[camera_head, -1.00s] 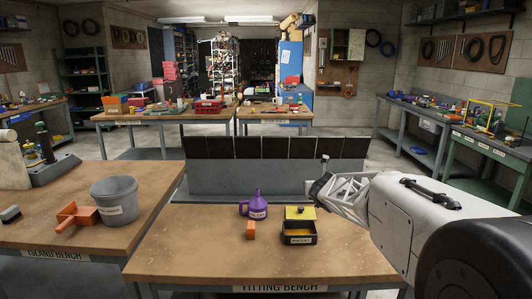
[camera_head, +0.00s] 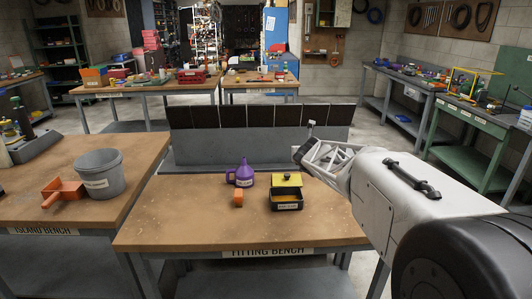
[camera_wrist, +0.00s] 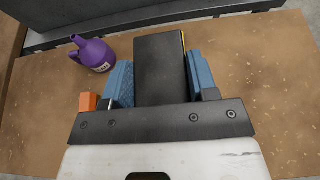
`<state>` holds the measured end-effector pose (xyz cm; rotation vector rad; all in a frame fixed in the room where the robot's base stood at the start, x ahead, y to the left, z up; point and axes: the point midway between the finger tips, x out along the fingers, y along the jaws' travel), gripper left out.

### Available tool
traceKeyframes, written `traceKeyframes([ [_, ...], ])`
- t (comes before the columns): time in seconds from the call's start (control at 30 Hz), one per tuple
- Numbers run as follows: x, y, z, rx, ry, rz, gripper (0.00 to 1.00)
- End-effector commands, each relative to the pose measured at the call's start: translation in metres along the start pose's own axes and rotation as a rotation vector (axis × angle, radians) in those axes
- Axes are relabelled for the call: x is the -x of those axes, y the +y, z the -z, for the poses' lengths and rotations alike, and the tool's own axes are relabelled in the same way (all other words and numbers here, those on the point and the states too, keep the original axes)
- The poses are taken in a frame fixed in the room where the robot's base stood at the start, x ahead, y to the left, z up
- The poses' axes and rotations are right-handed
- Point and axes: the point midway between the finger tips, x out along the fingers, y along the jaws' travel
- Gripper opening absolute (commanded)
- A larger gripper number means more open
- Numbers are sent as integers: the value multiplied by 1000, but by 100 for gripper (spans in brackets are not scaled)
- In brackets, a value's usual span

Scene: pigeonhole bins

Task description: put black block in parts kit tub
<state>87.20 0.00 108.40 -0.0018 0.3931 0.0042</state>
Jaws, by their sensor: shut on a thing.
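My gripper (camera_wrist: 160,88) is shut on a black block (camera_wrist: 160,60), which stands out between its two blue finger pads in the wrist view. In the head view my gripper (camera_head: 312,150) is above the fitting bench's right side, up and right of the tub. The block cannot be made out clearly there. The parts kit tub (camera_head: 286,206) is a small black box with a pale label on the fitting bench. In the wrist view the held block hides most of the tub area; only a yellow edge shows.
A purple funnel jug (camera_head: 242,174) and a small orange block (camera_head: 238,198) stand left of the tub. A grey upright panel (camera_head: 240,148) with dark bins runs behind the bench (camera_head: 190,215). The bench's left and front are clear. A grey bucket (camera_head: 100,175) stands on the island bench.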

Motion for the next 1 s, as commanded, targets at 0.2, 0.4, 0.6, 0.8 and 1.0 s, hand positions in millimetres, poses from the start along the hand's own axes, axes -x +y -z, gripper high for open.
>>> traceKeyframes([
  [0.2, 3, 2, 9, 17, 1, -25, 10],
  [0.4, 10, 6, 30, 48, 6, -76, 10],
  [0.6, 25, 12, 59, 86, 8, -147, 10],
  [0.8, 45, 19, 90, 116, 9, -222, 10],
  [1.0, 69, 27, 119, 138, 6, -296, 10],
])
